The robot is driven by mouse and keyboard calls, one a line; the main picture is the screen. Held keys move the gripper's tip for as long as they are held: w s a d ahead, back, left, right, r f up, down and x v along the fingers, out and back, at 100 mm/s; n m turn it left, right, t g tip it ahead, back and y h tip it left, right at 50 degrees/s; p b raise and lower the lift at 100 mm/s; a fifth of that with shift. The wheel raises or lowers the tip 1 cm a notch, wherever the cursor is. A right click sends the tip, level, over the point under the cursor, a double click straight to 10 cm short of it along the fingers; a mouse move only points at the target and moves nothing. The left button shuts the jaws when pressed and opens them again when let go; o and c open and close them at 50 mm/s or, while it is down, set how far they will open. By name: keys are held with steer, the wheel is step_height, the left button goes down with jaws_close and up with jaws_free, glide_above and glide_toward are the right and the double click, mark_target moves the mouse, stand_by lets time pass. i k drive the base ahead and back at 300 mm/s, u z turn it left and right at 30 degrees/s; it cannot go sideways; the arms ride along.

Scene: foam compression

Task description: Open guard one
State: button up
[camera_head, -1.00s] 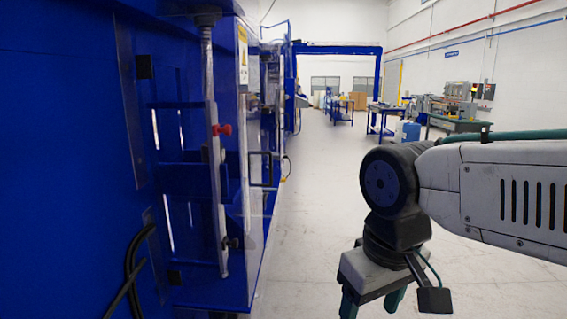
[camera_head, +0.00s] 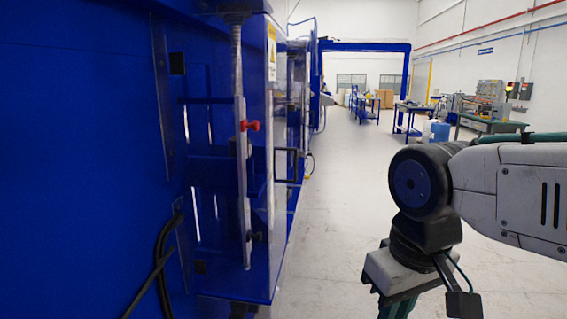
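The blue machine (camera_head: 90,120) fills the left side. A transparent guard panel (camera_head: 258,200) with a metal edge bar (camera_head: 241,170) stands on its near end. A red knob (camera_head: 249,125) sits on the bar, and a dark handle (camera_head: 287,165) sticks out farther along. I cannot tell which of these belongs to guard one. The guard looks closed. My gripper (camera_head: 397,306) hangs below my wrist at the lower right, apart from the machine across open floor. Its fingertips are cut off by the bottom edge, so its opening is hidden.
Black cables (camera_head: 162,262) run down the machine's near face. Grey floor (camera_head: 335,230) is clear between the machine and my arm.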

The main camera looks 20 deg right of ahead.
mark_target(176, 59)
steer(key=k, duration=0.45)
steer(key=u, duration=0.2)
steer(key=i, duration=1.3)
steer(key=z, duration=0.55)
